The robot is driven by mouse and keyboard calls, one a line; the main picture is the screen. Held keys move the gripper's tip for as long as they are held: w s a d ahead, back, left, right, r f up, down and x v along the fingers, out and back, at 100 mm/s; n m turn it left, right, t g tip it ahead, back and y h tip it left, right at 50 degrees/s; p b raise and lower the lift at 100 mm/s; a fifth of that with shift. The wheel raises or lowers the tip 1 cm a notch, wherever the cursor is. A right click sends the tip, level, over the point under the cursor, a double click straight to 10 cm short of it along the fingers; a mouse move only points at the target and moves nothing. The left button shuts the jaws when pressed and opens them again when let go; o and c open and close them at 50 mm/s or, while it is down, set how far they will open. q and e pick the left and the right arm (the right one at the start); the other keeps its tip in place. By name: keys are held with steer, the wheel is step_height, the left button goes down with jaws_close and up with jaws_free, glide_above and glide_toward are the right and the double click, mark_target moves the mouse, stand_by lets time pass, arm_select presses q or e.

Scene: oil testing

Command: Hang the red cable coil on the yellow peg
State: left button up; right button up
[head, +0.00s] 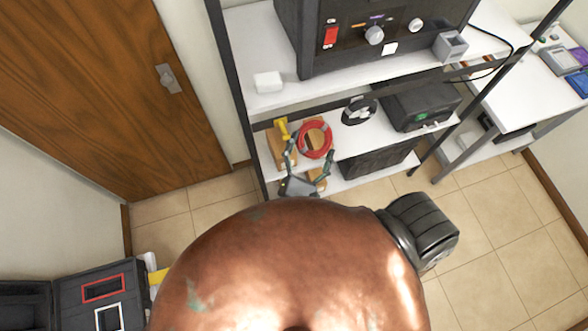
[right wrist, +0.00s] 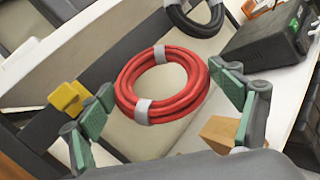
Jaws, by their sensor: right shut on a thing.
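The red cable coil (head: 329,146) has grey ties and is in front of the lower white shelf; it also shows in the right wrist view (right wrist: 190,104). My right gripper (head: 309,157) has its green-padded fingers on either side of the coil and is shut on it; the fingers also show in the right wrist view (right wrist: 165,108). The yellow peg (head: 282,126) is to the left of the coil, near the shelf's left end; it also shows in the right wrist view (right wrist: 66,97), beside the left finger. My left gripper is not in view.
A black coil (head: 349,110) is to the right on the shelf, with a dark case (head: 420,105) beyond it. A wooden block (right wrist: 220,130) is near the right finger. The upper shelf bears a white block (head: 268,82) and a dark instrument (head: 375,50). Dark shelf posts are close.

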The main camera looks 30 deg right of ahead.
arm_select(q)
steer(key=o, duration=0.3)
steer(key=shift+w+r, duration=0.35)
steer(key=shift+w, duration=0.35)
arm_select(e)
steer(key=s+a, duration=0.1)
steer(key=s+a+r+m+h, duration=0.1)
steer(key=s+a+m+h, duration=0.1)
steer(key=shift+a+r+g, duration=0.1)
steer(key=shift+r+g, duration=0.2)
steer(key=shift+r, duration=0.05)
arm_select(q)
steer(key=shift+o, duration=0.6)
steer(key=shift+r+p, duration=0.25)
steer(key=shift+p, duration=0.25)
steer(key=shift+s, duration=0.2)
arm_select(e)
steer(key=s+a+r+m+h, duration=0.2)
steer(key=s+a+r+m, duration=0.1)
steer(key=a, duration=0.4)
steer(key=shift+s+r+h, duration=0.25)
steer(key=shift+s+h, duration=0.05)
steer(key=shift+w, duration=0.1)
